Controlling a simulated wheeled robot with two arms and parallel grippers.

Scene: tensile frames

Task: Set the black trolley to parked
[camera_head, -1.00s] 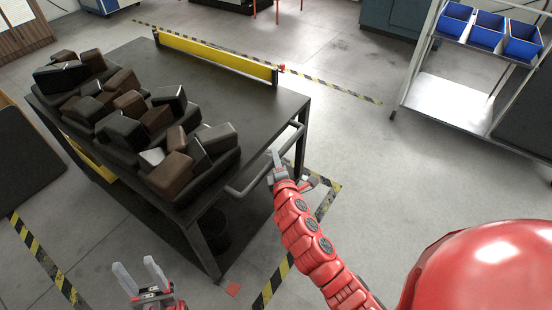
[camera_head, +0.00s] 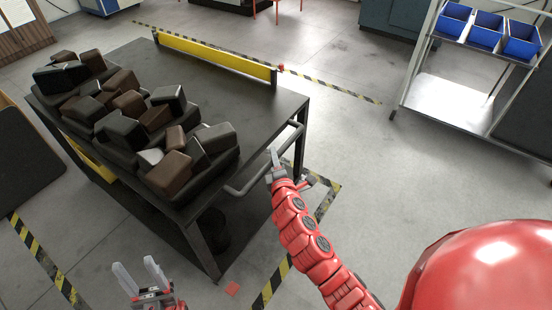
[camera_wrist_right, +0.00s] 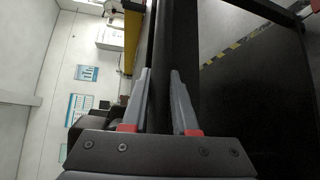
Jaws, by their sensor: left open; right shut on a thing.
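The black trolley (camera_head: 262,112) stands on the floor at the left and middle of the head view. It has a yellow rail (camera_head: 215,55) along its far edge and a grey push handle (camera_head: 244,188) on its near right end. Dark and brown blocks (camera_head: 125,130) are heaped along its left side. My right gripper (camera_head: 275,160) is shut on the handle; its fingers also show on a dark bar in the right wrist view (camera_wrist_right: 160,85). My left gripper (camera_head: 136,268) is open and empty, in front of the trolley's near side.
Yellow-and-black floor tape (camera_head: 270,287) runs beside and partly under the trolley, with more tape (camera_head: 45,262) at the left. A shelf rack (camera_head: 445,100) with blue bins (camera_head: 487,31) stands right. Floor between is clear.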

